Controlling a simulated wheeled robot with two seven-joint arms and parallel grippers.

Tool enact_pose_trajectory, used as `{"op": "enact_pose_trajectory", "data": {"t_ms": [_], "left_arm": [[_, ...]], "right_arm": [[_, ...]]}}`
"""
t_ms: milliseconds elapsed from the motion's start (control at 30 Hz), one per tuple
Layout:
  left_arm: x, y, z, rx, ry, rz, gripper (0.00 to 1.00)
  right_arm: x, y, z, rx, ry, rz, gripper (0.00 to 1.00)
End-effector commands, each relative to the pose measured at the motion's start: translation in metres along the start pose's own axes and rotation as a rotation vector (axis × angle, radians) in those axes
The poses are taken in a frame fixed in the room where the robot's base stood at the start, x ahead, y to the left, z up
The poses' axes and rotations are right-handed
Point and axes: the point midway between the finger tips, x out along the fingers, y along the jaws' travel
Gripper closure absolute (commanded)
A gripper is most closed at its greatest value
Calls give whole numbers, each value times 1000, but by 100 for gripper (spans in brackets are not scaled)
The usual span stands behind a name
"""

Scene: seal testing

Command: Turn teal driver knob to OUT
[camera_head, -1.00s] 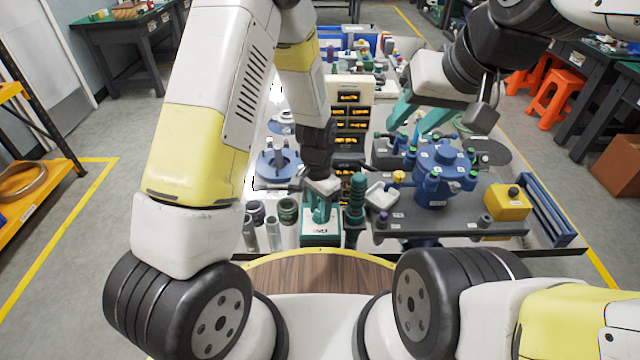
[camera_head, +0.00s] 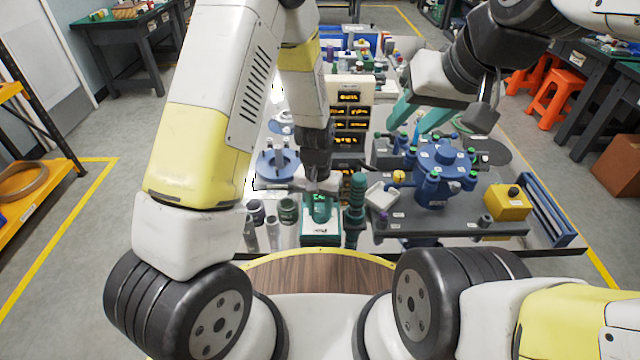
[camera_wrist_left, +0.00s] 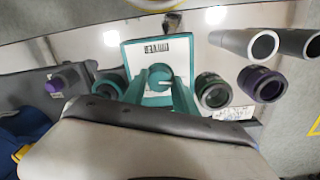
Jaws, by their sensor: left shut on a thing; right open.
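The teal driver knob (camera_wrist_left: 160,76) shows as a round teal top on the driver unit, a teal and white box (camera_wrist_left: 125,55) with a printed label, in the left wrist view. In the head view the box (camera_head: 321,228) stands at the near edge of the bench. My left gripper (camera_head: 319,207) comes down over it from above. Its two teal fingers (camera_wrist_left: 160,84) lie on either side of the knob and are shut on it. The knob is mostly hidden in the head view. I cannot read the pointer or an OUT mark. My right gripper (camera_head: 416,115) is open and empty above the back right.
A ribbed teal cylinder (camera_head: 355,205) stands close right of the box. A dark green ringed part (camera_wrist_left: 213,90) and a purple ringed part (camera_wrist_left: 262,84) stand on the other side. A blue valve assembly (camera_head: 440,170) and yellow button box (camera_head: 508,202) are farther right.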

Motion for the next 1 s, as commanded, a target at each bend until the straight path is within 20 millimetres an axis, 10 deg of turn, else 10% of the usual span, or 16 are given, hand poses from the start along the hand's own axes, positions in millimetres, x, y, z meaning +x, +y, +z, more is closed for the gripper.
{"op": "enact_pose_trajectory", "data": {"t_ms": [267, 300, 400, 767, 1000], "left_arm": [[0, 0, 0, -3, 1, 0, 100], [0, 0, 0, -3, 1, 0, 63], [0, 0, 0, -2, 1, 0, 45], [-4, 0, -1, 0, 2, 0, 45], [-41, 0, -2, 2, 6, 0, 45]], "right_arm": [[0, 0, 0, 0, 0, 0, 60], [0, 0, 0, 0, 0, 0, 60], [0, 0, 0, 0, 0, 0, 60], [0, 0, 0, 0, 0, 0, 60], [0, 0, 0, 0, 0, 0, 60]]}}
